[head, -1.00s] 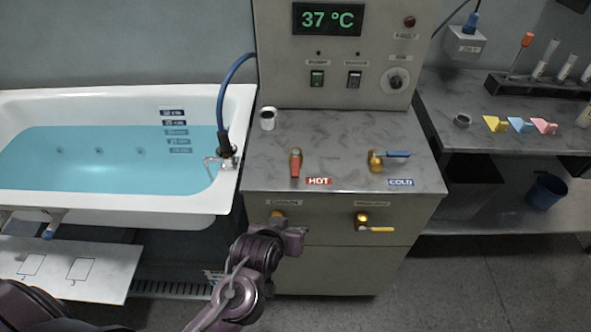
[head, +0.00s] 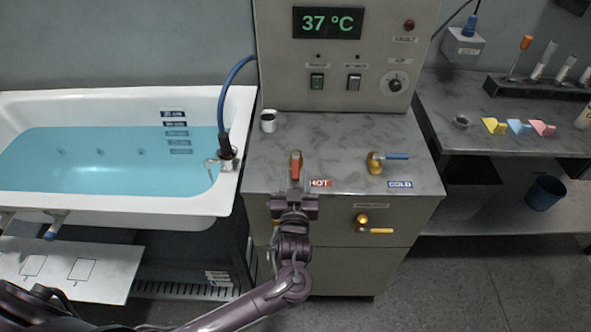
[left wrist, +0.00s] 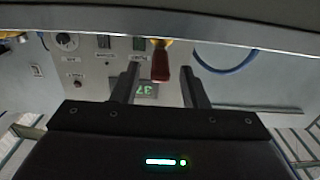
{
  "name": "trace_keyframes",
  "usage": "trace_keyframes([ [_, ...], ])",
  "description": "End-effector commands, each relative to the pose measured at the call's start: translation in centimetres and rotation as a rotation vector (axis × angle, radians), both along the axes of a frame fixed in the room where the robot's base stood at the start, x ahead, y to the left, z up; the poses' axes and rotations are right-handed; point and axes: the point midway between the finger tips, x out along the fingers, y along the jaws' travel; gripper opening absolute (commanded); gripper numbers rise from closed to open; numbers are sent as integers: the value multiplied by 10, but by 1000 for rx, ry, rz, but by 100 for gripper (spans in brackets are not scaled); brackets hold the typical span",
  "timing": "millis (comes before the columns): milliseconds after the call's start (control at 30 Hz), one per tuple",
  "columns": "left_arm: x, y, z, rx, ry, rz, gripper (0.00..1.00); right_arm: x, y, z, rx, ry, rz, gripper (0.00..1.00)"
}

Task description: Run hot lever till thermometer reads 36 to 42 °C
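The thermometer display (head: 327,23) on the console reads 37 °C in green; it also shows upside down in the left wrist view (left wrist: 148,89). The red-handled hot lever (head: 296,166) stands on the counter left of the HOT label (head: 320,183). My left gripper (head: 296,190) is at the counter's front edge, just in front of that lever. In the left wrist view its fingers (left wrist: 160,74) are apart, with the red handle (left wrist: 160,64) in the gap near their tips; contact is not visible. The blue-handled cold lever (head: 388,157) lies turned right. My right gripper is out of view.
A bathtub (head: 100,203) with blue water stands left, a blue hose (head: 226,95) at its tap. A white cup (head: 268,121) sits on the counter's back left. A yellow-handled valve (head: 370,228) is on the cabinet front. A side bench (head: 480,100) stands right.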

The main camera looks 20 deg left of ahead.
Motion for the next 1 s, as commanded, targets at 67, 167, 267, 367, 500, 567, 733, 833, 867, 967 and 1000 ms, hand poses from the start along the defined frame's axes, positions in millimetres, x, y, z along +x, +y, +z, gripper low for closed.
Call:
trace_keyframes([
  [67, 12, 3, 2, 2, -2, 0, 40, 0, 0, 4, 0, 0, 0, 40],
  [167, 21, 6, 1, 1, 0, 0, 40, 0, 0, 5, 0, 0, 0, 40],
  [267, 25, 7, 0, -1, 1, 0, 40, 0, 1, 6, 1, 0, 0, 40],
  [367, 26, 7, -1, -2, 2, 0, 40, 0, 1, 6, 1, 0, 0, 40],
  [500, 26, 7, -1, -2, 1, 0, 40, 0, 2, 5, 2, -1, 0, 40],
  [567, 26, 7, -1, -2, 1, 0, 35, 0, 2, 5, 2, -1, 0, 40],
  [733, 26, 7, 0, -2, 1, 0, 12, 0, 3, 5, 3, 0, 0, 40],
  [833, 26, 7, 0, -2, 2, 0, 0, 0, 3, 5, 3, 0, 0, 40],
  [867, 26, 7, 0, -2, 2, 0, 0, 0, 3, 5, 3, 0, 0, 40],
  [967, 26, 7, 0, -2, 2, 0, 0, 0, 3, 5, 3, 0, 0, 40],
  [1000, 26, 7, 0, -2, 2, 0, 0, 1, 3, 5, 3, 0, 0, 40],
])
